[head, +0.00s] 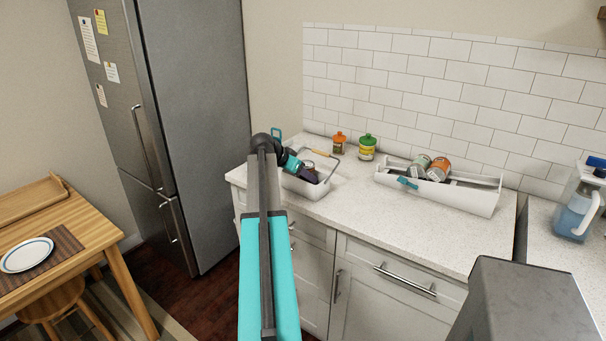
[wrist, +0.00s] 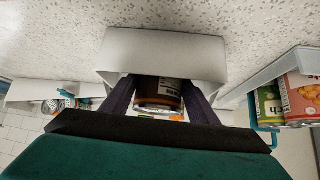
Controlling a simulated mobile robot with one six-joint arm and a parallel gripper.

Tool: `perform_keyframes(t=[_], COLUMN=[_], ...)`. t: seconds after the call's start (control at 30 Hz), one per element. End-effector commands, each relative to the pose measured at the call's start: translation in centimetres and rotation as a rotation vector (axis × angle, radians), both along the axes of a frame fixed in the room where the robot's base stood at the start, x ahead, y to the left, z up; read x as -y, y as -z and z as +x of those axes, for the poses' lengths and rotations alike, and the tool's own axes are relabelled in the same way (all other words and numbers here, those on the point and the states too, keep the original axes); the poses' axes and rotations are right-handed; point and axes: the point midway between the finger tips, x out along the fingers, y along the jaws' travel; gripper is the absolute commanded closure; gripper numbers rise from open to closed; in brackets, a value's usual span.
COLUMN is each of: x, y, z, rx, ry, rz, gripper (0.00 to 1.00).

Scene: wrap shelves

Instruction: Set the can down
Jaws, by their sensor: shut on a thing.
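My gripper (head: 305,172) is at the white handled basket (head: 322,188) on the counter, at the end of my outstretched arm. In the wrist view my gripper (wrist: 158,100) has its two dark fingers on either side of a dark brown can (wrist: 158,92) with a white-lettered label and a metal rim. It is shut on this can. A white wall (wrist: 165,48) stands right behind the can in the wrist view. In the head view the can is small and partly hidden by my gripper. I cannot tell whether its base touches anything.
A white tray (head: 470,197) with a green-labelled can (head: 418,166) and an orange can (head: 439,168) stands to the right. An orange-lidded jar (head: 339,145) and a green-lidded jar (head: 367,149) stand near the tiled wall. The counter (head: 375,222) in front is clear.

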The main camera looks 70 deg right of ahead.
Motion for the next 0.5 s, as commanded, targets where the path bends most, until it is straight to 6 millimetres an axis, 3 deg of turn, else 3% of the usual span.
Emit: perform_keyframes(t=[0.33,0.37,0.47,0.5], x=[0.03,0.0,0.0,0.0], y=[0.1,0.2,0.14,0.13], z=[0.03,0.03,0.04,0.05], rx=[0.0,0.0,0.0,0.0], ry=[-0.001,-0.001,-0.001,-0.001], rz=[-0.002,-0.001,-0.001,-0.001], gripper=[0.83,0.45,0.28,0.28])
